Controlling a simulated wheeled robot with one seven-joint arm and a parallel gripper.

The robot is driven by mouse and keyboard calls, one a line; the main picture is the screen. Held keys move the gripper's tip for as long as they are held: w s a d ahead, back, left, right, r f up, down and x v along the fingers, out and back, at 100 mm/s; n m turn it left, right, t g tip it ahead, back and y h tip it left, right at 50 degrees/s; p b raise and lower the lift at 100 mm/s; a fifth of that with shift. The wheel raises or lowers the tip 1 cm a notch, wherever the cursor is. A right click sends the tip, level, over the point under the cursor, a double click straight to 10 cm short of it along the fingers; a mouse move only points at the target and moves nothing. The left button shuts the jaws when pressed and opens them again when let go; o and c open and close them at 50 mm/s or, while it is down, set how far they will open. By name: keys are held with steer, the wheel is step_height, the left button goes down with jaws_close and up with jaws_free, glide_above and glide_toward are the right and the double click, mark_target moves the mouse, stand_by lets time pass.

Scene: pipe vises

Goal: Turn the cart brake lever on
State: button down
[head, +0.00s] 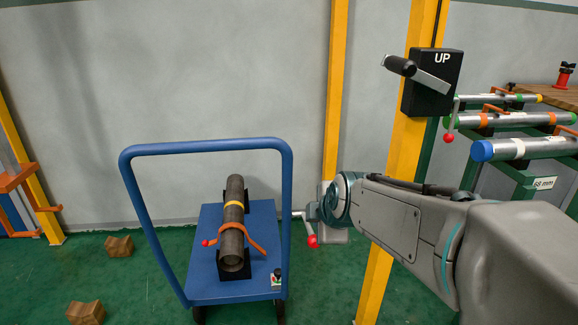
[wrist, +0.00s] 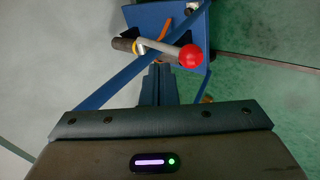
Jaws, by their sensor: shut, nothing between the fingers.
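A blue cart (head: 207,292) with a tall push handle stands on the green floor. A lever with a red ball knob (head: 313,240) shows at the cart's right side; its grey rod bends downward to the knob. The knob is large in the wrist view (wrist: 191,56), its pale rod running left from it. My gripper (wrist: 157,68) is shut and empty; its fingertips are just below the rod in that view. I cannot tell whether they touch it. In the head view my gripper (head: 318,212) is right of the cart, its fingertips partly hidden.
A dark pipe (head: 235,205) with an orange strap (head: 258,242) lies on the cart. A small dark fitting (head: 277,275) sits at its front right corner. A black box (head: 430,95) marked UP is on the yellow post. A pipe rack (head: 520,180) stands right; brown blocks (head: 118,246) lie left.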

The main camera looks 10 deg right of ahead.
steer(key=shift+s+a+f+b, duration=0.1)
steer(key=shift+s+f+b, duration=0.3)
steer(key=shift+f+b, duration=0.4)
steer(key=shift+s+f+b, duration=0.4)
steer(key=shift+f+b, duration=0.2)
steer(key=shift+f, duration=0.25)
steer(key=shift+s+f, duration=0.1)
